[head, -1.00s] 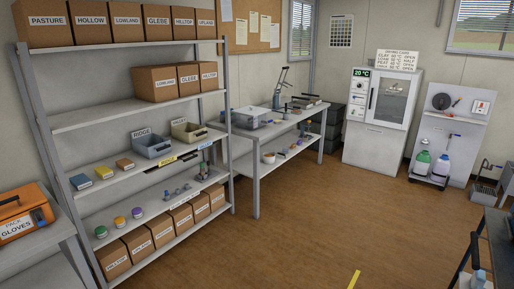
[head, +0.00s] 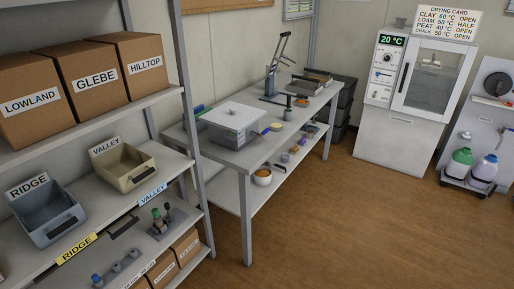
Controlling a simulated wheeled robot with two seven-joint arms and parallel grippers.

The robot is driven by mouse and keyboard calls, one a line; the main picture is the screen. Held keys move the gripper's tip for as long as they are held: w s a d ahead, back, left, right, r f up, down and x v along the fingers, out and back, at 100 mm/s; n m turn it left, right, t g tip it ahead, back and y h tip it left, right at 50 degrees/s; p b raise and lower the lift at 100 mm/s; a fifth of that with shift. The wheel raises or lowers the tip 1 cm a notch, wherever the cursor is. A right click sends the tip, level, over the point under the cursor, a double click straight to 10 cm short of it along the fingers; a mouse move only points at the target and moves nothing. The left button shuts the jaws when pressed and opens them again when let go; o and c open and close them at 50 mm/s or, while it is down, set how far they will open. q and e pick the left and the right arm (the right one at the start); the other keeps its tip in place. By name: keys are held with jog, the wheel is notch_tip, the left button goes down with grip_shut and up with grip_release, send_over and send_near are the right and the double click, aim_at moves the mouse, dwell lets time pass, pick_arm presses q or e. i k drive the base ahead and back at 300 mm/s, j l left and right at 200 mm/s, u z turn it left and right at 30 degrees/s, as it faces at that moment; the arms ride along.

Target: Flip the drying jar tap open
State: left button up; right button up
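I cannot pick out a drying jar or its tap for certain. A box with a pale lid (head: 232,116) stands on the near end of the bench; no tap can be made out on it. A drying cabinet (head: 418,85) with a shut, windowed door stands at the back right, its display reading 20 °C. A drying card (head: 447,20) on top lists clay, loam, peat and chalk with temperatures and the words open or half. Neither of my grippers is in view.
The bench (head: 247,215) has a lever press (head: 279,65) and trays at its far end. A shelf rack on the left holds labelled cartons (head: 97,80), a blue-grey Ridge bin (head: 47,213) and a beige Valley bin (head: 122,166). The brown floor (head: 340,225) is clear at centre right.

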aim_at(261, 135)
jog(key=i+z, duration=0.1)
jog(key=i, duration=0.45)
jog(key=i+l, duration=0.25)
jog(key=i, duration=0.15)
jog(key=i+l+z, duration=0.15)
jog(key=i, duration=0.3)
jog(key=i+l, duration=0.35)
jog(key=i+l+z, duration=0.1)
jog(key=i, duration=0.4)
jog(key=l, duration=0.1)
